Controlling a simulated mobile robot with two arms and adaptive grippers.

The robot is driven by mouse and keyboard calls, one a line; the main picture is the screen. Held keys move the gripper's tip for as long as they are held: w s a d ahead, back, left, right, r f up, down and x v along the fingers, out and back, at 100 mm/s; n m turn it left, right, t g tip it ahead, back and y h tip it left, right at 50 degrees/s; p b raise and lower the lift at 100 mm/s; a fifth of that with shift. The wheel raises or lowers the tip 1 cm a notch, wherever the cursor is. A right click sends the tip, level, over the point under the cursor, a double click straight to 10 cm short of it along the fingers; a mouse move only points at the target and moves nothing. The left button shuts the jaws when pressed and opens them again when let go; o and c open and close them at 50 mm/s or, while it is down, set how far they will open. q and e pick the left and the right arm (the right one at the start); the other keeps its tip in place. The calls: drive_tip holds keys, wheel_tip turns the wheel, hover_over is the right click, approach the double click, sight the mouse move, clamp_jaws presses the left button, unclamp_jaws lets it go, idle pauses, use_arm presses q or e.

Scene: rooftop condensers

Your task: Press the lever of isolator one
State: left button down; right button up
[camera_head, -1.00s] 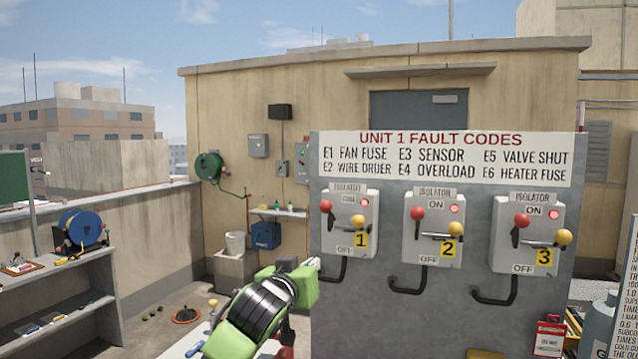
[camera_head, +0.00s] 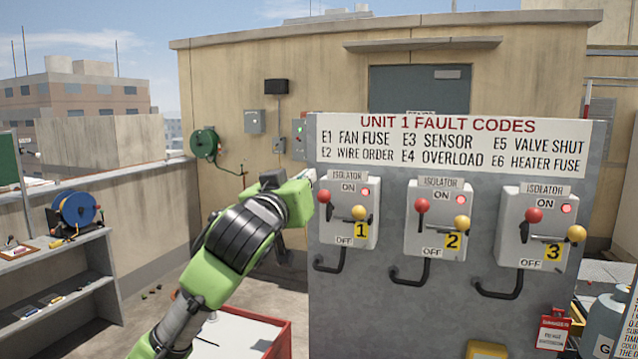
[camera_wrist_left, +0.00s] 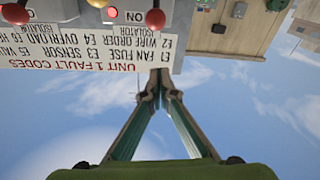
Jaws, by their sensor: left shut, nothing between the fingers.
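Isolator one (camera_head: 337,228) is the leftmost grey box on the panel, marked with a yellow 1. It has a red-knobbed lever (camera_head: 324,197) on its left and a yellow-knobbed lever (camera_head: 359,212); a red light (camera_head: 365,191) glows beside ON. My left gripper (camera_head: 308,175) is shut and empty, just above and left of the red knob; contact cannot be told. In the upside-down left wrist view, the shut fingertips (camera_wrist_left: 155,78) are apart in the picture from the red knob (camera_wrist_left: 155,19). My right gripper is not in view.
Isolator two (camera_head: 438,225) and isolator three (camera_head: 535,230) stand to the right with similar levers. The fault-code sign (camera_head: 450,145) is above them. Black conduits (camera_head: 335,265) hang below the boxes. A red-rimmed tray (camera_head: 280,345) lies below my left arm.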

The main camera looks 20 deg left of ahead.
use_arm(q)
drive_tip(key=r+p, duration=0.1)
drive_tip(key=p, duration=0.3)
hover_over(328, 203)
drive_tip(key=s+a, duration=0.1)
drive_tip(key=s, duration=0.2)
drive_tip(key=f, duration=0.2)
drive_tip(key=s+f+p, duration=0.1)
drive_tip(key=f, duration=0.1)
drive_tip(key=shift+d, duration=0.1)
drive_tip(key=shift+f, duration=0.1)
